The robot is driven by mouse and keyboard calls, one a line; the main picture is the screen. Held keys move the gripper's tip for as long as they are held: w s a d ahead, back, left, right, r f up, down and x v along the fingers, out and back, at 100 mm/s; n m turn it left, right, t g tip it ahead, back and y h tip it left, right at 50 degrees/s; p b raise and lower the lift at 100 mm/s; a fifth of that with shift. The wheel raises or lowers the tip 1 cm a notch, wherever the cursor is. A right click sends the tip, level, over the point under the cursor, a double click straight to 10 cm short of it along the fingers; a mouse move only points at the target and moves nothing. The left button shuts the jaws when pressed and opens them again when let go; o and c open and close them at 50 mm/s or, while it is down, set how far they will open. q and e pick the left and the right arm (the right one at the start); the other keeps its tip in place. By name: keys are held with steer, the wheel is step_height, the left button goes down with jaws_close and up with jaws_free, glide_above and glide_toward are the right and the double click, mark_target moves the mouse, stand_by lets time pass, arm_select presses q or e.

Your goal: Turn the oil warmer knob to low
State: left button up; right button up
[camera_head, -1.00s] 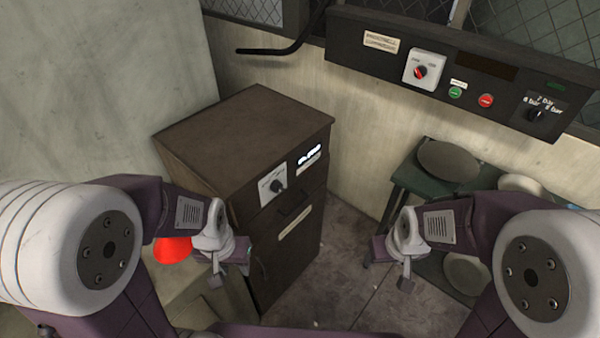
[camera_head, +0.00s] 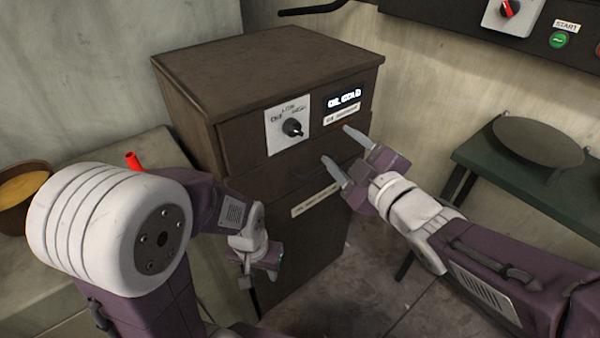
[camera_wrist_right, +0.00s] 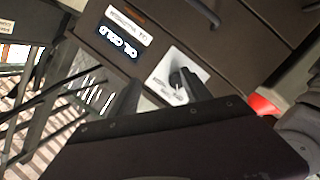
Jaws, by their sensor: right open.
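The oil warmer (camera_head: 250,75) is a dark brown cabinet in the middle of the head view. Its black knob (camera_head: 292,127) sits on a white plate (camera_head: 276,139) marked with settings; the exact pointer position is hard to read. A lit display (camera_head: 343,99) beside it reads "OIL COLD". My right gripper (camera_head: 335,146) is open and empty in front of the cabinet, to the right of and below the knob, not touching it. In the right wrist view the knob (camera_wrist_right: 178,77) shows beyond the fingers. My left gripper (camera_head: 255,277) hangs low at the cabinet's left front; its fingers are unclear.
A green table (camera_head: 500,180) with a dark round plate (camera_head: 540,140) stands at the right. A control panel (camera_head: 470,22) is on the back wall. At the left are a counter (camera_head: 60,215), a brown bowl (camera_head: 22,192) and a red object (camera_head: 134,161).

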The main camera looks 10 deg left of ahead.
mark_target(297, 133)
steer(key=w+a+n+y+b, duration=0.1)
steer(key=a, duration=0.2)
steer(key=w+a+b, duration=0.1)
steer(key=a, duration=0.2)
steer(key=w+a+n+y+b, duration=0.1)
steer(key=a, duration=0.2)
steer(key=shift+a+f+n+y+b, duration=0.1)
steer(key=shift+f+n+y+b, duration=0.15)
steer(key=shift+n+y+b, duration=0.05)
steer(key=shift+w+a, duration=0.3)
arm_select(q)
step_height(297, 133, down, 6)
steer(key=shift+f, duration=0.15)
arm_select(e)
steer(key=shift+r, duration=0.1)
jaws_close()
